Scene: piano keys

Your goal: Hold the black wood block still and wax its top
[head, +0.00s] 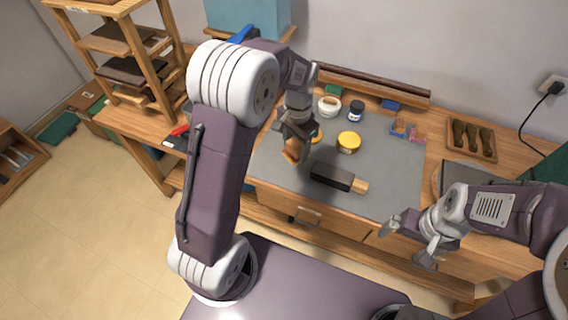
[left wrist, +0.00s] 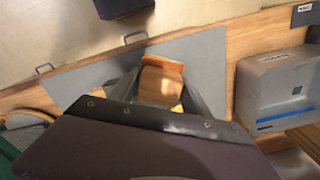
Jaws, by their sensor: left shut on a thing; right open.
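The black wood block (head: 332,176) lies on the grey mat (head: 390,185), with a light wood piece (head: 361,186) at its right end. My left gripper (head: 296,143) is shut on a wooden block with an orange edge (head: 291,156), left of and behind the black block and apart from it. This held block shows between the fingers in the left wrist view (left wrist: 160,82). Whether it touches the mat I cannot tell. My right gripper (head: 408,244) is open and empty, right of the black block, near the table's front edge. The black block's far left end is clear of both grippers.
A yellow-lidded jar (head: 349,142) stands behind the black block. A white round container (head: 329,106) and a dark blue jar (head: 356,110) stand farther back. A wooden tray (head: 474,139) with dark tools is at the right.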

